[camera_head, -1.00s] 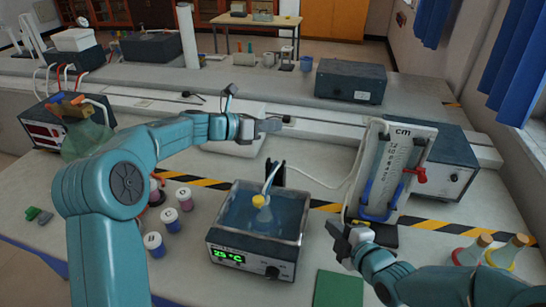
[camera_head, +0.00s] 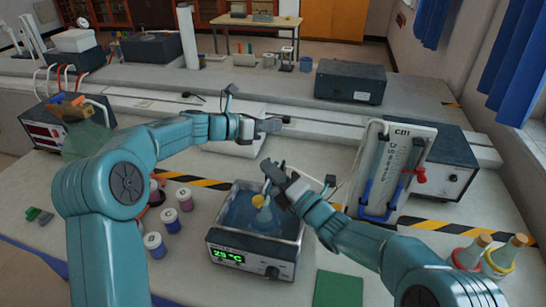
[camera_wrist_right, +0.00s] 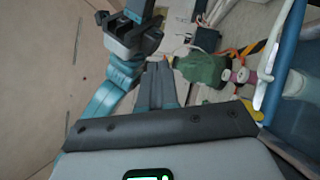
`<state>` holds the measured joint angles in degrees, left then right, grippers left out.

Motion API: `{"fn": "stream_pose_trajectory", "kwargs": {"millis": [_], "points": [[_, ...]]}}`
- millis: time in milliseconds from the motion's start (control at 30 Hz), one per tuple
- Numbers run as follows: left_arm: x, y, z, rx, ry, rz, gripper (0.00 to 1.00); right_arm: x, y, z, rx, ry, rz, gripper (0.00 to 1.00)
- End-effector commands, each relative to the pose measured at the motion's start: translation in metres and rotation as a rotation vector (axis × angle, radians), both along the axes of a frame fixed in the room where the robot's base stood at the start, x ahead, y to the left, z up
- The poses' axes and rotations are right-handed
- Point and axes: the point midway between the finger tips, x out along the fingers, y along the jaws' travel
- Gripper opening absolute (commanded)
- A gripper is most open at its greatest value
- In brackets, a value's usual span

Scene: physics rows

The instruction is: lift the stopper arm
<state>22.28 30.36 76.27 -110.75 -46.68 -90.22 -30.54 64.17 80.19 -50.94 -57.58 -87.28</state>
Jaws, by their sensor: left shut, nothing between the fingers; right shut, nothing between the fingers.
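A flask (camera_head: 262,215) with a yellow stopper (camera_head: 257,200) stands in the water bath (camera_head: 225,240), whose green display reads about 29 °C. I cannot pick out for certain which part is the stopper arm. My right gripper (camera_head: 275,172) is shut and empty, just above and to the right of the yellow stopper. It hides the bath's back edge and part of the tube there; contact cannot be told. Its fingers also show in the right wrist view (camera_wrist_right: 160,84). My left gripper (camera_head: 268,126) is shut and empty, beyond the bath and higher.
A manometer board (camera_head: 398,160) with a red tap (camera_head: 420,175) stands to the right. Several small pots (camera_head: 172,220) stand left of the bath. Two stoppered flasks (camera_head: 507,255) stand at the lower right. A green mat (camera_head: 338,289) lies in front.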

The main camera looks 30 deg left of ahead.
Motion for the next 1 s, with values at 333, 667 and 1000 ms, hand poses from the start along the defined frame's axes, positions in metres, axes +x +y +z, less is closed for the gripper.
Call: {"fn": "stream_pose_trajectory", "kwargs": {"millis": [333,667,1000], "points": [[0.000,0.000,0.000,0.000,0.000,0.000,0.00,0.031,0.011,0.012,0.000,0.000,-0.003,0.00],[0.000,0.000,0.000,0.000,0.000,0.000,0.00,0.032,0.012,0.013,0.000,0.002,-0.003,0.00],[0.000,0.000,0.000,0.000,0.000,0.000,0.00,0.032,0.012,0.013,-0.001,0.001,-0.003,0.00]]}}
